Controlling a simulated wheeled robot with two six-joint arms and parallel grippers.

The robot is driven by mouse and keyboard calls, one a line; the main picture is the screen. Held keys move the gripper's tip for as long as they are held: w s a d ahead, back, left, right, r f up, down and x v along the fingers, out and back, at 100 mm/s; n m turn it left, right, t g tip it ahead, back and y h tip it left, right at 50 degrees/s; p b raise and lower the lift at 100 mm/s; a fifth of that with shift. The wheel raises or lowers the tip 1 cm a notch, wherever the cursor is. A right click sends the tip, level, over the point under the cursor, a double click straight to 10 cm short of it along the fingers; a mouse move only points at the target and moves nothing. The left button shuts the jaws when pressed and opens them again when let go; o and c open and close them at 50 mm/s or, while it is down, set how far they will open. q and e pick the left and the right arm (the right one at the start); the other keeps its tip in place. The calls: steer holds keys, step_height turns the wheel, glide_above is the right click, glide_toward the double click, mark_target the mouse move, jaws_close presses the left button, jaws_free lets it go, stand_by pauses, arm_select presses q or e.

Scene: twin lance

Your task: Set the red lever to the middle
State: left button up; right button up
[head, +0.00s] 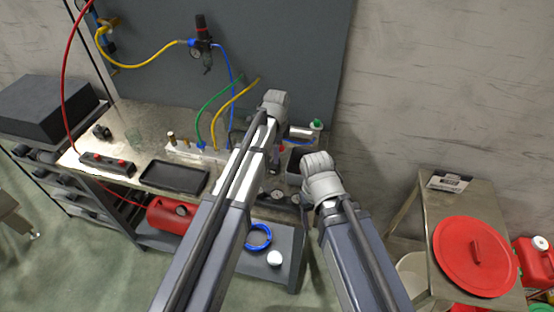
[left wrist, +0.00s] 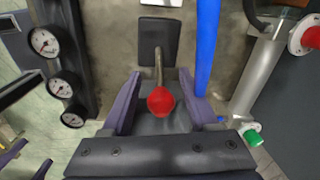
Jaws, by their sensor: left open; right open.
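The red lever shows in the left wrist view as a round red knob (left wrist: 161,101) on a thin metal stem, which rises from a dark plate (left wrist: 158,42). My left gripper (left wrist: 161,103) is open, with one purple finger on each side of the knob. Gaps show between the knob and both fingers. In the head view my left arm hides its gripper and most of the lever area. Two purple finger-like parts at the lower left of the left wrist view look like my right gripper (left wrist: 27,160), apart and empty, away from the lever.
Several round gauges (left wrist: 60,88) stand left of the lever, and a blue tube (left wrist: 207,50) runs close on its right. A green-capped bottle (head: 316,125) stands at the bench's right end. A black tray (head: 174,177) lies on the bench. A side table (head: 440,205) holds a red lid (head: 475,257).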

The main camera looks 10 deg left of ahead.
arm_select(q)
steer(key=shift+f, duration=0.55)
jaws_close()
stand_by(1.1)
